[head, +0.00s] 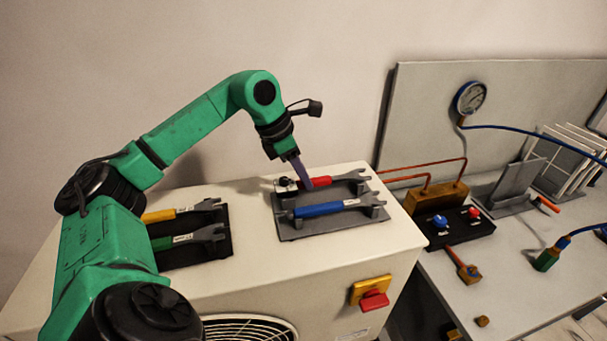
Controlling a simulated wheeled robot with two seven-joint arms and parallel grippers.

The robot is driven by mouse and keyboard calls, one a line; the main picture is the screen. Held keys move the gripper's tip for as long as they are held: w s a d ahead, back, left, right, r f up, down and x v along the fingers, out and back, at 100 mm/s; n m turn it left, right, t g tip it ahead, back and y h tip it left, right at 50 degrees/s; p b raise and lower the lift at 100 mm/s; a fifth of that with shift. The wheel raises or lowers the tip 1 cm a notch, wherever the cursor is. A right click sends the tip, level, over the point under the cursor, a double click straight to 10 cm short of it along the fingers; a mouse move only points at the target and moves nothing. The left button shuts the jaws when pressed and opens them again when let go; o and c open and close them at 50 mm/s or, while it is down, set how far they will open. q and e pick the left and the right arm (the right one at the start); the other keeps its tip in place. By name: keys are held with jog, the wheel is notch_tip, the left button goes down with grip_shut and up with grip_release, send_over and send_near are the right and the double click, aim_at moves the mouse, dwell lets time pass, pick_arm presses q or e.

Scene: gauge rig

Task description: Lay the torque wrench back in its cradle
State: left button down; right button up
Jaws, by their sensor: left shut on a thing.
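A wrench with a red handle (320,182) lies at the back of a grey cradle plate (308,230), on top of a white cabinet. Its grey open-ended head points right, by the cradle's back right support. My left gripper (304,184) reaches down from above and is shut on the red handle near its left end. A blue-handled wrench (318,209) rests on the supports at the front of the same cradle. I cannot tell whether the red-handled wrench is fully seated. My right gripper is out of view.
A dark tray (218,248) on the left holds a yellow-handled wrench (172,214) and a green-handled wrench (176,240). A red knob (374,299) is on the cabinet front. To the right are a gauge (469,97), copper pipes and a black valve block (452,229).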

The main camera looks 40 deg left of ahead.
pick_arm(q)
jog(key=shift+f+b, duration=0.35)
jog(key=shift+f, duration=0.1)
jog(key=c, duration=0.7)
grip_release()
jog(key=shift+o, duration=0.2)
jog(key=shift+s+r, duration=0.1)
jog(key=shift+r, duration=0.25)
jog(key=p+v, duration=0.3)
jog(key=v, duration=1.1)
jog(key=shift+f, duration=0.15)
